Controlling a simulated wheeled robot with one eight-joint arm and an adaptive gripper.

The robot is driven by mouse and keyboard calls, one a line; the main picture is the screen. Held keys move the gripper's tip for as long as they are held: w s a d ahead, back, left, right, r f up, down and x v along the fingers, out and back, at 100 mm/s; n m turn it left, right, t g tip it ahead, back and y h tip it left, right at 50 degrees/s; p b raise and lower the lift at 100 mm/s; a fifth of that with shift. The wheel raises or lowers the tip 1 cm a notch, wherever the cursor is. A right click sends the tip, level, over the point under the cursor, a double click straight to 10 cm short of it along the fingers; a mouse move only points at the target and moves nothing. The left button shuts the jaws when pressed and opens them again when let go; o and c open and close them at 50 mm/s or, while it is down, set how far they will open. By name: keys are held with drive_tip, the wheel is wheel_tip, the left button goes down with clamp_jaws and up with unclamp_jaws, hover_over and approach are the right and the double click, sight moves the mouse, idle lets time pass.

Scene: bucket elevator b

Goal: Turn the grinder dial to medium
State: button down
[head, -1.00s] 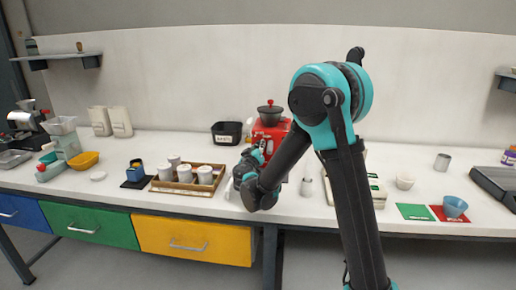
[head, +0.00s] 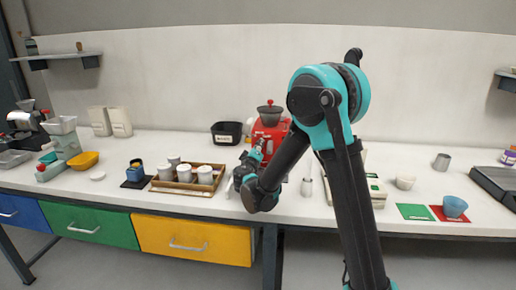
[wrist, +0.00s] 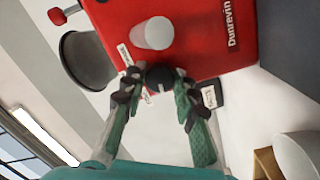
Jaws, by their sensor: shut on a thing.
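The red grinder (head: 268,133) stands at the back of the counter, partly hidden behind my arm in the head view. Its red face (wrist: 210,45), lettered along one edge, fills the top of the wrist view. A black round dial (wrist: 159,76) sits on that face, with small white labels around it too small to read. My gripper (wrist: 160,88) is shut on the dial, one finger on each side. In the head view my gripper (head: 256,152) is in front of the grinder, and the dial cannot be made out.
A pale round part (wrist: 157,33) and a dark cup-like part (wrist: 86,62) are close to my fingers. A wooden tray of white canisters (head: 187,186) lies left of my gripper. A black bin (head: 227,132) stands behind it.

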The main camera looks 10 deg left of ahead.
drive_tip(key=n, duration=0.7)
drive_tip(key=shift+y, duration=0.3)
drive_tip(key=shift+s+n, duration=0.1)
drive_tip(key=shift+n, duration=0.2)
drive_tip(key=c, duration=1.4)
unclamp_jaws()
drive_tip(key=shift+c, duration=0.2)
drive_tip(key=s, duration=1.2)
drive_tip(key=shift+a+f, duration=0.3)
drive_tip(key=shift+a, duration=0.1)
